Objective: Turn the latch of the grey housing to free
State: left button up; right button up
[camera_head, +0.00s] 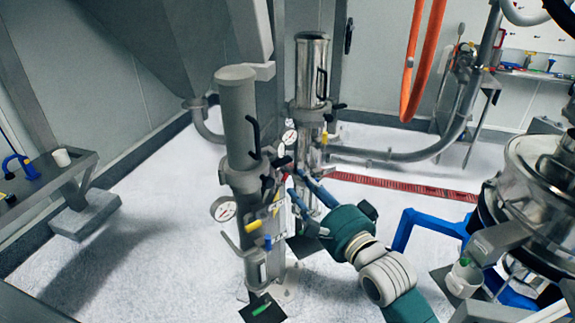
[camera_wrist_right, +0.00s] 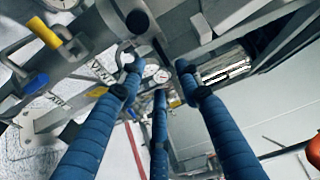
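The grey housing (camera_head: 240,125) is an upright cylinder in the middle of the head view, with a dark handle (camera_head: 255,138) on its side. Dark levers (camera_head: 267,186) sit lower on its right side; I cannot tell which one is the latch. My right gripper (camera_head: 303,186) reaches in from the lower right, its blue fingers close to these levers. My left gripper is not in view.
A shiny steel cylinder (camera_head: 311,70) stands behind the housing. A pressure gauge (camera_head: 223,208), a yellow handle (camera_head: 253,225) and a blue handle (camera_head: 267,242) stick out low on the housing. A steel vessel (camera_head: 540,185) on a blue frame stands right.

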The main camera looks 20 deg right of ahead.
aim_at(282, 162)
jog(key=w+a+p, duration=0.1)
jog(key=w+p, duration=0.1)
jog(key=w, duration=0.6)
jog(key=shift+w+a, duration=0.3)
jog(key=shift+a, duration=0.05)
grip_shut()
